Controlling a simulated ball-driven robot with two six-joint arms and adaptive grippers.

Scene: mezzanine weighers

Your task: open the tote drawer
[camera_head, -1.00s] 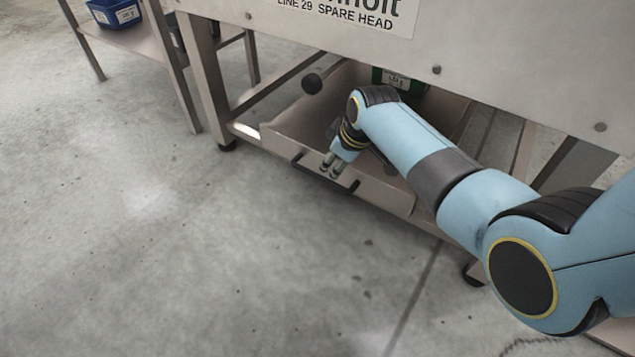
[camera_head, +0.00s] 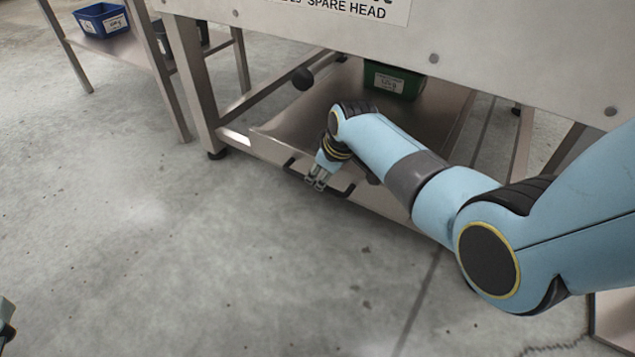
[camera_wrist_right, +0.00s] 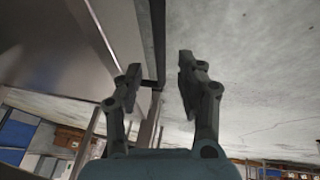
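The tote drawer (camera_head: 385,205) is a wide, shallow metal tray low under the machine frame, with a black bar handle (camera_head: 292,167) on its front. Its inside is partly visible from above. A green tote (camera_head: 393,80) with a white label sits toward the back. My right gripper (camera_head: 314,184) is at the handle, pointing down. In the right wrist view my right gripper (camera_wrist_right: 158,75) has its fingers apart, with the dark handle bar (camera_wrist_right: 159,40) between them, nearer the left finger. My arm hides the drawer front's right part. Only a sliver of my left arm shows at the left edge.
The machine's metal panel (camera_head: 480,50) overhangs the drawer. A side table with a blue bin (camera_head: 103,22) is at the upper left. The concrete floor in front is clear.

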